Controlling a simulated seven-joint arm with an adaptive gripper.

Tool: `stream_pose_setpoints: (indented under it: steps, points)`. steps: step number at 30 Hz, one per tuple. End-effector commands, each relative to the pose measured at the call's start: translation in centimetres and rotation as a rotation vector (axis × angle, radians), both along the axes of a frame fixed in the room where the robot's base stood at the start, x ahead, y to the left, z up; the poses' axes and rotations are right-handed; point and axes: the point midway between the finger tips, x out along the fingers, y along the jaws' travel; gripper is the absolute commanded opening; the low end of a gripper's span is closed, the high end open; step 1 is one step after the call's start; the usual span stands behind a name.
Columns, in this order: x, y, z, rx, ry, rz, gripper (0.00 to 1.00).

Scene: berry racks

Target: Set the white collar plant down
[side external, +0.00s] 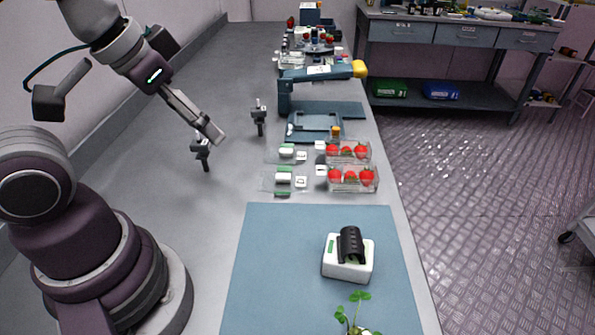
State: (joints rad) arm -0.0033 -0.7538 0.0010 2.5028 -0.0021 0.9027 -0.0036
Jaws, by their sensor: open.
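A small green leafy plant (354,312) shows at the bottom edge of the side external view, over the front of the blue mat (270,265). Its lower part is cut off by the frame, with a little white at its base, so I cannot tell fully what it stands on. My gripper (210,128) is at the upper left, over the grey bench, far from the plant. It is open, and I see nothing held in it. The fingers are seen partly edge-on.
A white block (347,270) with a black curved piece sits on the mat. Behind it are clear boxes of red berries (353,179), small dark posts (260,120) and a blue-grey press-like device (318,75) with a yellow end. The mat's left part is clear.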

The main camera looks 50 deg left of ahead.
Motion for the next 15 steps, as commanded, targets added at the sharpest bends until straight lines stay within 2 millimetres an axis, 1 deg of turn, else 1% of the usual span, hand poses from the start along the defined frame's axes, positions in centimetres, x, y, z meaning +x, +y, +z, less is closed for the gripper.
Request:
stream_pose_setpoints:
  steps: [11, 14, 15]
  points:
    - [0.1, -0.2, -0.2, -0.004, 0.013, -0.005, 0.45]
    - [0.6, -0.8, -1.8, -0.045, 0.097, 0.006, 0.45]
    - [0.8, -1.4, -2.9, -0.079, 0.153, 0.015, 0.45]
